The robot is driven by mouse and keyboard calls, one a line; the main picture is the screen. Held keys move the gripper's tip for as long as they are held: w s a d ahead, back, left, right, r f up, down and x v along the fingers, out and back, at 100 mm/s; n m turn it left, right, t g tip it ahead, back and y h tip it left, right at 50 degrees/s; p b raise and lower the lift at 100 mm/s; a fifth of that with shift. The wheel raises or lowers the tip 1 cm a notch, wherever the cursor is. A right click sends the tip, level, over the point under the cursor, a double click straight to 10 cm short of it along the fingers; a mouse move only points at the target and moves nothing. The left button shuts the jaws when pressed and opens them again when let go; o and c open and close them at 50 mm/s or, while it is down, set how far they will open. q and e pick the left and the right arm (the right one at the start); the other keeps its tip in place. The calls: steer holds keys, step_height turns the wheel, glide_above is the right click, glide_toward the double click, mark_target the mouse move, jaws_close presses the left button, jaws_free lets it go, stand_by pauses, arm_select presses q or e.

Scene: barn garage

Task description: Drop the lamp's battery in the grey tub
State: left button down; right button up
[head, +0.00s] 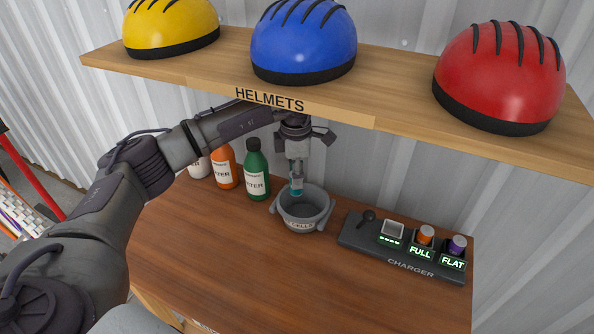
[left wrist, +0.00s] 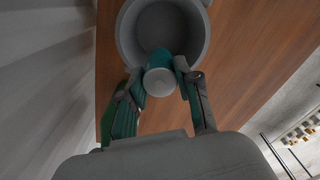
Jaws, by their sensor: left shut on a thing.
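My left gripper (head: 297,178) points down over the grey tub (head: 304,225), which stands on the wooden bench and is labelled CELLS. It is shut on a teal battery (left wrist: 159,72) with a pale grey end. In the left wrist view the battery sits between the two fingertips and overlaps the near rim of the tub (left wrist: 124,40). In the head view the battery (head: 296,188) hangs upright at the tub's back rim; I cannot tell how far its lower end reaches in. The visible inside of the tub looks empty. I cannot make out the lamp for certain. My right gripper is not in view.
A charger (head: 400,256) right of the tub holds an orange cell (head: 426,234) at FULL and a purple cell (head: 458,243) at FLAT. Bottles, including a green one (head: 257,175), stand left. A helmet shelf (head: 215,64) overhangs my left arm. The bench front is clear.

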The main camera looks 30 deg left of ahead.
arm_select(q)
step_height(320, 180, down, 5)
steer(key=shift+w+r+b, duration=0.1)
steer(key=shift+r+b, duration=0.1)
steer(key=shift+b, duration=0.95)
steer(key=c, duration=0.8)
jaws_free()
steer(key=shift+o, duration=0.4)
